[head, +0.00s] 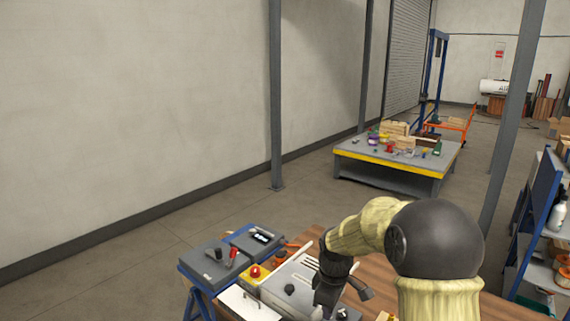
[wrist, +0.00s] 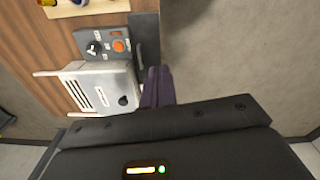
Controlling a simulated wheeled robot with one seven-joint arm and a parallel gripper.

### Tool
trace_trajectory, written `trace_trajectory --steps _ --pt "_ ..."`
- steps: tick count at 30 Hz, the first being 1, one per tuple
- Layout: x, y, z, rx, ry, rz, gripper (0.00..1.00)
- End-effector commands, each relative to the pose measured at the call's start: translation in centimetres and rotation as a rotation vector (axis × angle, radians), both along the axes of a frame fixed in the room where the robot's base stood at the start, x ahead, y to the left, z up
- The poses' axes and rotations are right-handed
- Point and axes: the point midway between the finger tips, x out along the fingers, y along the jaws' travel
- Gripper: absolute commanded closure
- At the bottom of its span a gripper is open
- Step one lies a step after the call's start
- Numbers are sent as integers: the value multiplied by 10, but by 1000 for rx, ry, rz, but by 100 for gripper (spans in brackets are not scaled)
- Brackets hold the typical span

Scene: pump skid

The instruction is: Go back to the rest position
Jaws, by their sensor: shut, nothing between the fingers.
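My gripper (wrist: 158,72) shows in the wrist view as two dark fingers lying together, shut with nothing between them. In that view the fingertips are at the right side of a pale slotted housing (wrist: 88,92), over or beside the bench edge; I cannot tell whether they touch anything. In the head view my arm reaches over the bench at the bottom centre, bent downward, and its dark wrist partly hides the pale housing (head: 290,289). The fingers are not clearly visible there.
A grey control panel (wrist: 88,34) with a knob and orange button adjoins the housing. A yellow box with a red button (head: 255,272) stands left of it. Grey cases (head: 212,262) sit on a blue stand. A post (head: 277,100) and yellow-edged table (head: 380,168) stand beyond open floor.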

Motion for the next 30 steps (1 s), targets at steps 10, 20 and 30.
trace_trajectory --steps 10,20,30 --pt "-113 -31 15 42 -111 -656 100" --pt "-184 -46 11 120 -165 -1064 100" --pt "-184 -46 10 121 -164 -1069 100"
